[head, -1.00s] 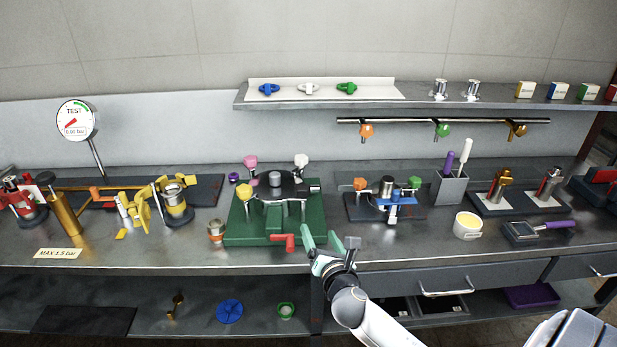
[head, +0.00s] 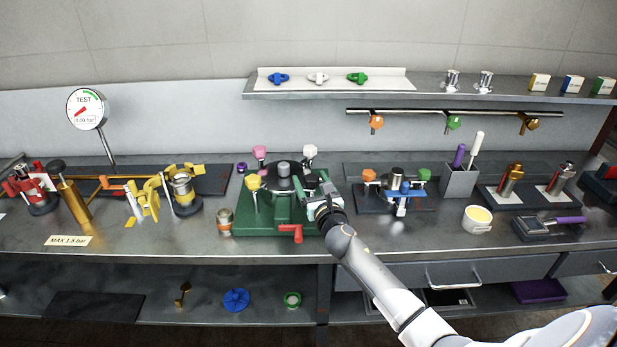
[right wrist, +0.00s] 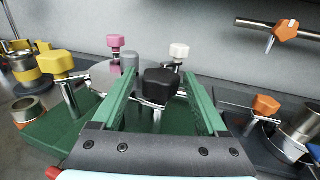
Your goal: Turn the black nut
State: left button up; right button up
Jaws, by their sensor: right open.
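The black nut (right wrist: 160,84) shows in the right wrist view as a dark faceted knob on a metal bolt, at the near side of the round grey lid (right wrist: 105,72). My right gripper (right wrist: 157,80) is open, with one green finger on each side of the nut in that view. Contact between fingers and nut cannot be told. In the head view my right gripper (head: 318,190) is over the right side of the green base (head: 270,224) and hides the black nut. My left gripper is not in view.
Pink (head: 260,152), white (head: 310,150) and yellow (head: 253,182) nuts stand around the lid. A red handle (head: 292,231) sticks out in front. A smaller fixture with an orange nut (head: 369,175) stands to the right. A small jar (head: 225,221) stands left of the base.

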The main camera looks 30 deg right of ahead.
jog(key=shift+x, duration=1.2)
grip_shut()
